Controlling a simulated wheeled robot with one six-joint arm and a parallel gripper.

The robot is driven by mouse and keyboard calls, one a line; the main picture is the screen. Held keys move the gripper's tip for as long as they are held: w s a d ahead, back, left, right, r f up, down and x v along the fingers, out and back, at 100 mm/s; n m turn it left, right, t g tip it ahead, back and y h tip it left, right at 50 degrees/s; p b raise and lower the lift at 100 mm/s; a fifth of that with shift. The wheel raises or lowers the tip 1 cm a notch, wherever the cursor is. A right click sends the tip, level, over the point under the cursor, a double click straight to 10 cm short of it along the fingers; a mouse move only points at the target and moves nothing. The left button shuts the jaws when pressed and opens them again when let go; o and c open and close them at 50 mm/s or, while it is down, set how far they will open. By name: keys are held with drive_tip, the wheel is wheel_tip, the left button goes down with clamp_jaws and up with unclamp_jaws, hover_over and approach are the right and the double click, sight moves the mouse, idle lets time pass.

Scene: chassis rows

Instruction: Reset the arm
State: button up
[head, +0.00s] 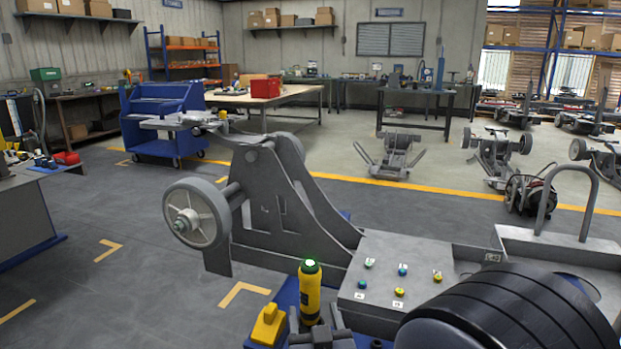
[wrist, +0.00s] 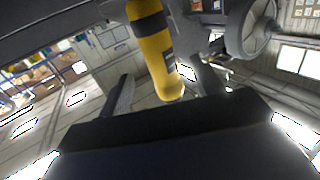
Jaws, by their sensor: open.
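My gripper (head: 314,320) is at the bottom centre of the head view, with its fingers apart. In the wrist view my gripper (wrist: 164,88) also shows open, one dark finger on each side. A yellow cylindrical tool (head: 310,292) with black bands and a lit green top stands upright at my gripper in the head view. In the wrist view the yellow tool (wrist: 152,42) runs down between the two fingers in the picture. I cannot tell whether it touches them.
A grey panel (head: 384,290) with coloured buttons lies just right of the tool. A grey chassis frame with a wheel (head: 197,213) rises behind it. A yellow block (head: 268,325) is at the left. The dark floor (head: 130,290) further left is clear. A blue cart (head: 165,125) stands beyond.

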drive_tip(key=w, duration=0.5)
drive_tip(key=w+a, duration=0.1)
drive_tip(key=w, duration=0.2)
drive_tip(key=shift+w+r+p, duration=0.1)
drive_tip(key=shift+r+p, duration=0.2)
drive_tip(key=shift+r, duration=0.05)
drive_tip(key=shift+r+p, duration=0.35)
drive_tip(key=shift+f, duration=0.2)
